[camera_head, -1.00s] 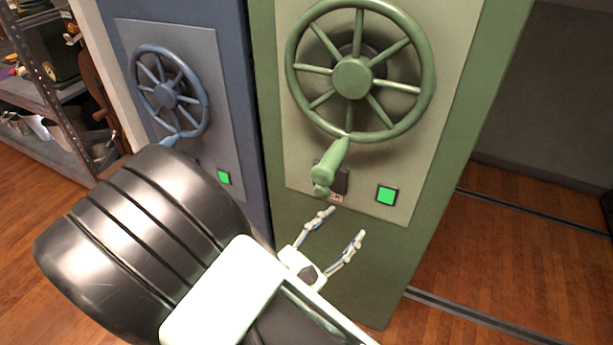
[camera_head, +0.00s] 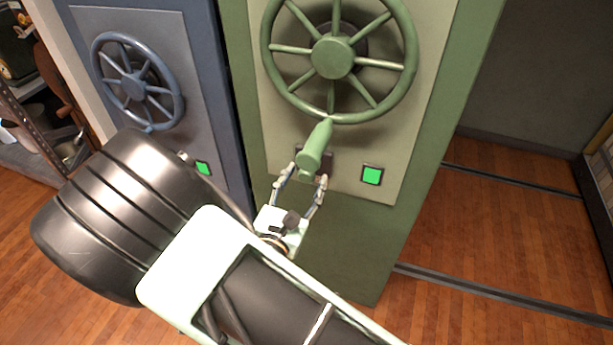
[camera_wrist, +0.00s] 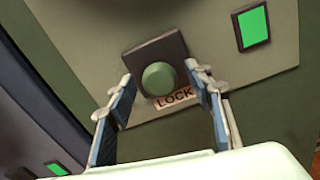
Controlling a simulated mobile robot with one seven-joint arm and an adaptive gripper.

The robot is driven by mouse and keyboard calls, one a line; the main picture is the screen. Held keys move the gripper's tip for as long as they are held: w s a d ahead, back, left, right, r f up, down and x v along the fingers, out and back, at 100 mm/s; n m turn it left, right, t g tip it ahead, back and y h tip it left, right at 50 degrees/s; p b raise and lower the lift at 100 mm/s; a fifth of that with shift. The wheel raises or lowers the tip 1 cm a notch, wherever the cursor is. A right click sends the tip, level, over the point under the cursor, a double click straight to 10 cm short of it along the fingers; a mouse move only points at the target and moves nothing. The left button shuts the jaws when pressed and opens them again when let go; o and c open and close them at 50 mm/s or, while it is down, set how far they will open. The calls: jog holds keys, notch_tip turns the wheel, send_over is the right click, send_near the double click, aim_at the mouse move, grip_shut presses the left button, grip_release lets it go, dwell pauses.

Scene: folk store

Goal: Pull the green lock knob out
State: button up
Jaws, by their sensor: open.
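The green lock knob (camera_wrist: 159,79) is round and sits on a dark square plate (camera_wrist: 133,61) above a "LOCK" label (camera_wrist: 175,98) in the wrist view. In the head view the knob is hidden behind the wheel's green handle, and only part of the dark plate (camera_head: 327,162) shows. My gripper (camera_head: 305,180) is open and empty, just below the handle and in front of the plate. In the wrist view its two fingertips (camera_wrist: 158,84) appear on either side of the knob; I cannot tell whether they touch it.
A green handwheel (camera_head: 333,58) with its protruding handle (camera_head: 315,147) is just above my gripper. A lit green square (camera_head: 372,175) is to the right. A blue cabinet with a blue wheel (camera_head: 137,87) stands left. Open floor (camera_head: 490,225) lies right.

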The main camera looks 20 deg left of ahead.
jog(key=shift+w, duration=0.7)
grip_shut()
jog(key=shift+s, duration=0.1)
